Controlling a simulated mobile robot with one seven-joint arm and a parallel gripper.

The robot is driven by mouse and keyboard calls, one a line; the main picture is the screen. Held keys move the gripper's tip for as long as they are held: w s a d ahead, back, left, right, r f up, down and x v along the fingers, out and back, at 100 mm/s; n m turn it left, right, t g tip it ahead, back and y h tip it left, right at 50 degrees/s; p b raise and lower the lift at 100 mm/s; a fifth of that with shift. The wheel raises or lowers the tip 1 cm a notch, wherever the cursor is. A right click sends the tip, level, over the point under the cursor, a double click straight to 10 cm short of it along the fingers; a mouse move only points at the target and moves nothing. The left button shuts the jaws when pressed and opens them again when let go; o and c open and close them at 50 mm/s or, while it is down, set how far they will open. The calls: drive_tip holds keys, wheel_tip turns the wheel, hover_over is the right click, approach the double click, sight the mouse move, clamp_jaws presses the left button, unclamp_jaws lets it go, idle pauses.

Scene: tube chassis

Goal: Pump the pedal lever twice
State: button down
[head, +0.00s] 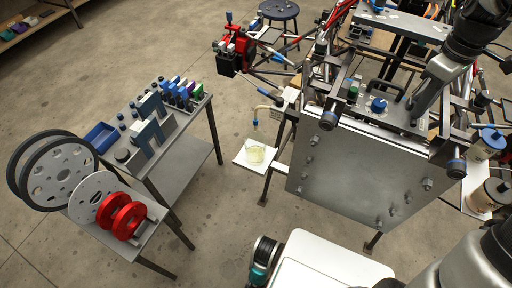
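The tube chassis stands at the right, with a large grey panel (365,180) facing me. Above the panel is a flat grey top with a blue cap (378,104), a green-topped part (352,92) and a dark looped bar (388,92). I cannot tell for sure which part is the pedal lever. A dark arm section, seemingly mine, comes down from the top right. A silver length below it reaches this top; its fingertips cannot be made out. A beaker (255,153) with pale yellow liquid stands on a white pad (243,160), below a tan hose (268,110).
A grey workbench (180,165) at the left holds blocks, bottles and a blue bin (101,137). Large wheels (60,175) and red discs (128,220) stand at its near end. A black stool (279,10) is behind. Lidded jars (490,142) stand at the right.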

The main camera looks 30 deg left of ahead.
drive_tip(key=shift+w+r+p, duration=0.2)
drive_tip(key=shift+r+p, duration=0.5)
drive_tip(key=shift+r, duration=0.1)
drive_tip(key=shift+w+r+p, duration=0.15)
drive_tip(key=shift+r+p, duration=0.55)
drive_tip(key=shift+r, duration=0.1)
drive_tip(key=shift+w+r+p, duration=0.2)
drive_tip(key=shift+r+p, duration=0.5)
drive_tip(key=shift+r, duration=0.1)
drive_tip(key=shift+r+p, duration=2.05)
drive_tip(key=shift+r, duration=0.5)
